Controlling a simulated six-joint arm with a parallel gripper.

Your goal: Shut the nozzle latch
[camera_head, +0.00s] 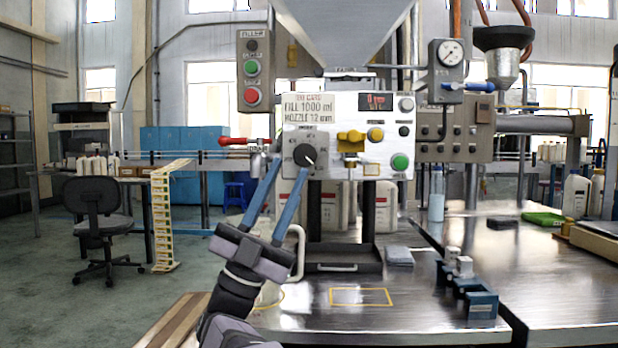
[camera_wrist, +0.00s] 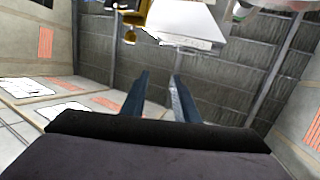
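A yellow fitting (camera_head: 350,140), which looks like the nozzle latch, sticks out from the white filler panel (camera_head: 335,104). A yellow part (camera_wrist: 133,18) also shows at the top of the wrist view. I cannot tell from these frames whether the latch is open or shut. My gripper (camera_head: 290,165) is raised in front of the panel's left side, below and left of the yellow fitting. Its two blue fingers are apart with nothing between them; the wrist view shows the same gap (camera_wrist: 160,78). The right fingertip overlaps the area just below the black dial (camera_head: 304,155).
A red-handled valve (camera_head: 245,141) sits left of the panel. A yellow knob (camera_head: 375,135) and a green button (camera_head: 400,162) are on its right. The yellow-outlined bench square (camera_head: 361,297) is clear.

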